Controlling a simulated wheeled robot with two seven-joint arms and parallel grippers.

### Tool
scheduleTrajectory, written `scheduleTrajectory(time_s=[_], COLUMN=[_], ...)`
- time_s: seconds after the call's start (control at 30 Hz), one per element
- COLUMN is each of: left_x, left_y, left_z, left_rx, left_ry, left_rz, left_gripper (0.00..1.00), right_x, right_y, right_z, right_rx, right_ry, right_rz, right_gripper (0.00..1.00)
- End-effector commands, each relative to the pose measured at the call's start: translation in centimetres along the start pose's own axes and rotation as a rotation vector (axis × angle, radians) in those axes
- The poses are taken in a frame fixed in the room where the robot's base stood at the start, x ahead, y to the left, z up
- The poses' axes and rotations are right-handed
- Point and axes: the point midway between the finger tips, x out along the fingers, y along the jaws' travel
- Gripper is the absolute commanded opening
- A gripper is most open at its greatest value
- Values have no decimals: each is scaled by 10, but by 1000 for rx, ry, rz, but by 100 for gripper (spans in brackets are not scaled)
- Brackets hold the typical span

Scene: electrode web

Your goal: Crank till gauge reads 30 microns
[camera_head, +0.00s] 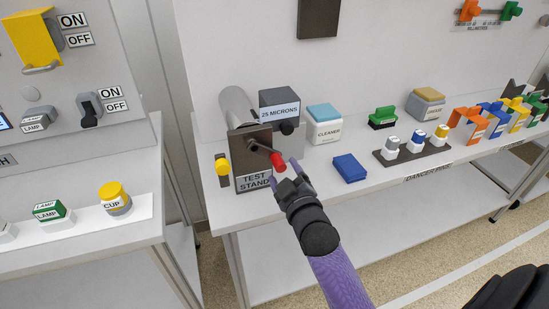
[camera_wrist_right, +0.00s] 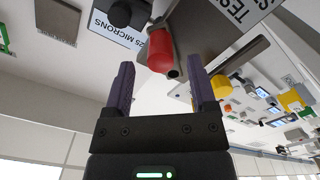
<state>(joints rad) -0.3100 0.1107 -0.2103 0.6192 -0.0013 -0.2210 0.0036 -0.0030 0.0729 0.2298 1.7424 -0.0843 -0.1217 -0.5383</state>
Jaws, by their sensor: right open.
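The test stand (camera_head: 254,182) stands on the white bench with a grey roll behind its dark plate. Its gauge box (camera_head: 279,108) reads "25 MICRONS"; the gauge label also shows in the wrist view (camera_wrist_right: 118,32). A crank with a red handle (camera_head: 279,162) sticks out from the plate toward me. My right gripper (camera_head: 295,177) is open beside the red handle. In the wrist view, the handle (camera_wrist_right: 159,50) lies between and just beyond the open fingertips (camera_wrist_right: 161,75); no grip on it shows. My left gripper is not in view.
A yellow knob (camera_head: 222,164) sits left of the stand. A cleaner box (camera_head: 324,125) and a blue block (camera_head: 349,168) stand to the right, with a dark rack (camera_head: 411,151) of small pots beyond. Bare bench front lies right of my gripper.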

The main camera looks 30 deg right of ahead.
Motion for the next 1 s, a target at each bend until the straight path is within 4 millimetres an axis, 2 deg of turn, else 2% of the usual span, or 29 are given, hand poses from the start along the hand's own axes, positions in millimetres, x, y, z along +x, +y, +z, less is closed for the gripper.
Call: scheduleTrajectory(time_s=[0.1,0.3,0.63,0.9,0.97,1.0], left_x=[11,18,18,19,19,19], left_y=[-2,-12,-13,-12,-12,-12], left_z=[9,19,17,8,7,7], left_rx=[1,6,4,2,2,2], left_ry=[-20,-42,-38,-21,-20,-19], left_rz=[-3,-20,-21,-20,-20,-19], left_gripper=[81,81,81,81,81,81], right_x=[26,50,54,54,54,54], right_y=[-2,-1,0,0,0,0], right_z=[3,2,0,0,0,0], right_rx=[-1,1,1,1,1,1], right_ry=[0,-1,-1,-1,-1,-1], right_rz=[1,0,0,0,0,0], right_gripper=[73,73,71,14,1,0])
